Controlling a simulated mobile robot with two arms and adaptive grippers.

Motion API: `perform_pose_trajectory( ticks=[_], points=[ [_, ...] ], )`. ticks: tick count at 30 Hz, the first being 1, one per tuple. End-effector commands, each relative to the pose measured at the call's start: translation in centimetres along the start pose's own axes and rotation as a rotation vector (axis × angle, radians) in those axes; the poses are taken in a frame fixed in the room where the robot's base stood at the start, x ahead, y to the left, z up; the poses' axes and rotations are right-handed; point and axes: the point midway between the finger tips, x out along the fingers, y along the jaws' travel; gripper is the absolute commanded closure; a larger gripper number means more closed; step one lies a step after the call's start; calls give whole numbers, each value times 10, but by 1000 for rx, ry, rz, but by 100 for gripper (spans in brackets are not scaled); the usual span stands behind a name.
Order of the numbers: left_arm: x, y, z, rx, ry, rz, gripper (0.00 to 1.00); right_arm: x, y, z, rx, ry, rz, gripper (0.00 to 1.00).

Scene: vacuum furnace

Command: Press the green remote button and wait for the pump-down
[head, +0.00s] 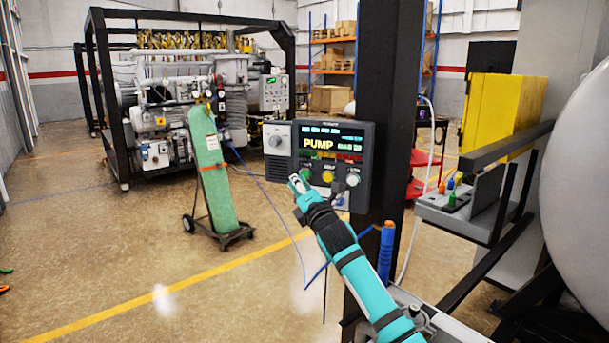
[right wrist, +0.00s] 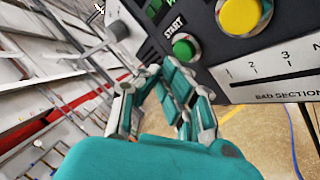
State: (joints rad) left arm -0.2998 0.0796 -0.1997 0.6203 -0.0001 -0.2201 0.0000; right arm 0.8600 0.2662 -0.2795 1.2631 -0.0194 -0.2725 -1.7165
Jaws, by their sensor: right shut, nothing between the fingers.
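The dark remote control box (head: 361,160) is mounted on the black post, with a display reading PUMP in yellow. The green button (head: 306,174) is at the left of its lower row. In the right wrist view the green button (right wrist: 184,48) has a grey ring and the label START. My right gripper (head: 297,182) is shut and empty, with its tips close to the green button, just below and left of it. In the right wrist view its fingers (right wrist: 160,75) are beside the button; contact cannot be told. My left gripper is not in view.
A yellow button (head: 328,176) and a pale knob (head: 353,179) sit right of the green one. The black post (head: 384,80) stands behind the box. A green gas cylinder (head: 212,170) on a cart stands left. A large grey rounded vessel (head: 580,190) fills the right edge.

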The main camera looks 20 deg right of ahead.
Motion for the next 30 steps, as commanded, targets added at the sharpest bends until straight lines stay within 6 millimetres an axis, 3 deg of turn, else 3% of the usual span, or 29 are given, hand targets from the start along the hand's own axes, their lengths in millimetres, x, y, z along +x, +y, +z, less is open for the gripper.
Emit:
perform_pose_trajectory(
  ticks=[9, 22, 30],
  points=[
    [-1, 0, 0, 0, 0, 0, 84, -2, 2, -2, 0, 0, 1, 100],
    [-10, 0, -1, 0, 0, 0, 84, -30, 23, -22, 0, 1, 1, 100],
    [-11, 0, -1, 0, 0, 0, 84, -35, 25, -25, -1, -1, 0, 100]
  ],
)
